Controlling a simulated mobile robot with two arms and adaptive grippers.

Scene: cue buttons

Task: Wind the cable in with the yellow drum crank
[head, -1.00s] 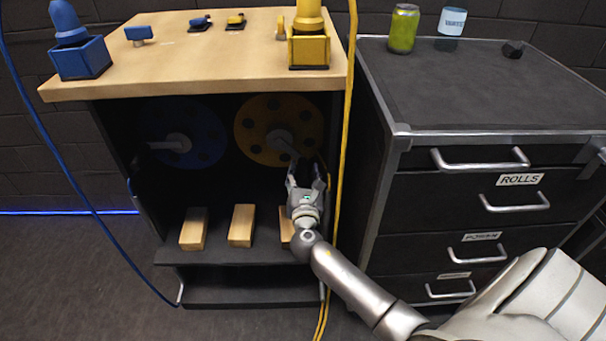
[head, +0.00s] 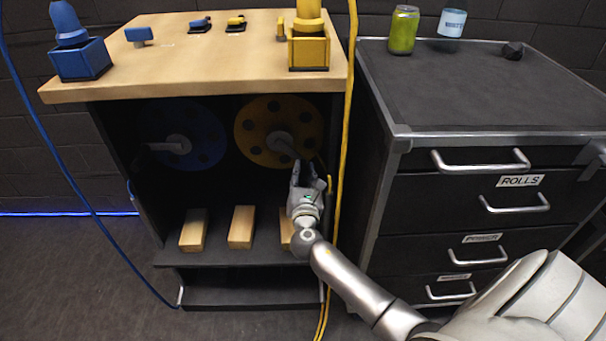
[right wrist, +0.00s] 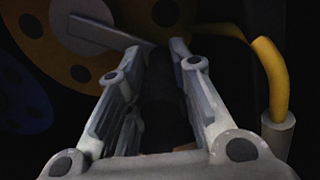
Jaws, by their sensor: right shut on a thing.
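The yellow drum (head: 254,126), a disc with round holes, hangs inside the dark cabinet under the wooden top. Its grey crank arm (head: 284,147) slants down to the right from the hub; it also shows in the right wrist view (right wrist: 105,33). My right gripper (head: 304,170) is at the outer end of this crank, below and right of the hub. In the right wrist view its fingers (right wrist: 157,48) are shut on the dark crank handle (right wrist: 161,95) between them. The yellow cable (head: 346,110) runs down the cabinet's right side. My left gripper is out of view.
The blue drum (head: 207,130) with its own crank is to the left. Several wooden blocks (head: 241,227) stand on the shelf below. The yellow cable (right wrist: 272,75) curves close to the right of my fingers, into a grey tube (right wrist: 278,132). A drawer unit (head: 470,228) stands at right.

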